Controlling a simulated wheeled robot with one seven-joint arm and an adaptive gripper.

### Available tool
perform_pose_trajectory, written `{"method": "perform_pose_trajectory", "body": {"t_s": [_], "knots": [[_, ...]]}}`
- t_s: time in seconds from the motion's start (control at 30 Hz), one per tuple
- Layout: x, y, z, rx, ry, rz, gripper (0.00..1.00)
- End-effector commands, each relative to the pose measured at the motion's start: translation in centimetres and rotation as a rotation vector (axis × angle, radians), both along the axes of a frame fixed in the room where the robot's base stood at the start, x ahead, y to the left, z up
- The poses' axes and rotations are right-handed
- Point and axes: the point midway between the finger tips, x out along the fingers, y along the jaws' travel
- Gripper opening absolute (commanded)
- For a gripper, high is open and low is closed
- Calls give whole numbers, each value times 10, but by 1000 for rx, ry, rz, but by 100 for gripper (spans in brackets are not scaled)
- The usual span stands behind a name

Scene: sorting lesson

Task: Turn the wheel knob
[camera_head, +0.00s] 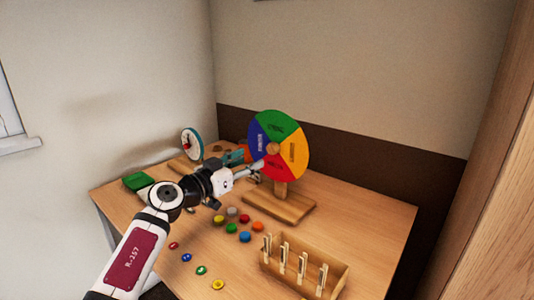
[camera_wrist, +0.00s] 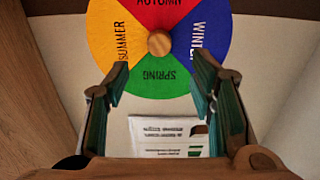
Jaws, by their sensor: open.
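The season wheel (camera_head: 291,152) stands upright on a wooden stand (camera_head: 280,206), with green, yellow, red and blue quarters. Its round wooden knob (camera_head: 272,148) is at the centre of the face. In the wrist view the wheel (camera_wrist: 110,35) appears upside down, with SPRING at the bottom, SUMMER left and WINTER right. The knob (camera_wrist: 160,42) shows there above and between the fingertips. My gripper (camera_wrist: 161,72) is open and empty, its fingers spread to either side of the knob. In the head view my gripper (camera_head: 262,166) is close to the wheel's face. Contact cannot be told.
A wooden tray with clothespins (camera_head: 303,270) stands at the table's front right. Several coloured discs (camera_head: 245,236) lie before the stand. A printed white card (camera_wrist: 165,136) shows below the wheel.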

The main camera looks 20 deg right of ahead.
Motion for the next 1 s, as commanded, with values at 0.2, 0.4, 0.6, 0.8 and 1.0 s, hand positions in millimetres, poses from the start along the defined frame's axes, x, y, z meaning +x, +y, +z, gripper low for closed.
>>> {"method": "perform_pose_trajectory", "body": {"t_s": [0.2,0.4,0.6,0.8,1.0], "knots": [[26,-37,-1,1,1,-3,51],[44,-61,-1,0,1,-2,51],[52,-72,0,1,1,0,51],[53,-74,0,0,1,0,51],[53,-73,0,0,1,0,30]]}}
